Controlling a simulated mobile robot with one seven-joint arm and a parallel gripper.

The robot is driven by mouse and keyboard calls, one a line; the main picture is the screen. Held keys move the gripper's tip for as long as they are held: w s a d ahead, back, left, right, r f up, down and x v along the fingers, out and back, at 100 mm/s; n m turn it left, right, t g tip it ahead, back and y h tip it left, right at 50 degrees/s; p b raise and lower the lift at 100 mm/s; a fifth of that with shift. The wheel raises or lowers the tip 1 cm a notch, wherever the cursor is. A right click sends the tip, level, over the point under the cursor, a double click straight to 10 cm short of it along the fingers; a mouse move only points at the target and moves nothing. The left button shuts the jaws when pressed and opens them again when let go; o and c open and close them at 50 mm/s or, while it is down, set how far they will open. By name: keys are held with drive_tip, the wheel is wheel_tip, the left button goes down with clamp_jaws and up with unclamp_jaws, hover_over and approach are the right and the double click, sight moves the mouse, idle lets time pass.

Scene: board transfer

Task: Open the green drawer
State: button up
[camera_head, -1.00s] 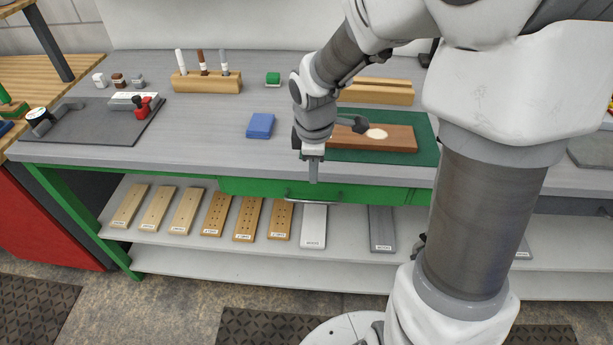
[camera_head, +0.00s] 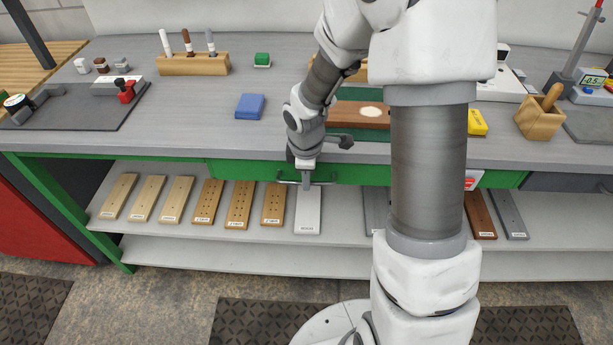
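The green drawer (camera_head: 240,170) is a long green front under the grey worktop. It looks closed, flush with the bench edge. A thin metal bar handle (camera_head: 287,182) runs along the middle of its front. My gripper (camera_head: 306,184) points down in front of the drawer, with its fingers at the handle bar. The fingers are seen edge-on and small, so whether they are shut on the handle cannot be made out. My arm hides the part of the bench front to the right.
The grey worktop (camera_head: 190,112) holds a blue block (camera_head: 250,106), a marker holder (camera_head: 193,65) and a brown board (camera_head: 352,115) on a green mat. Below the drawer, a shelf (camera_head: 180,240) bears several boards. Clear floor lies in front, with dark mats (camera_head: 245,320).

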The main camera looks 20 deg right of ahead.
clamp_jaws()
idle(1.3)
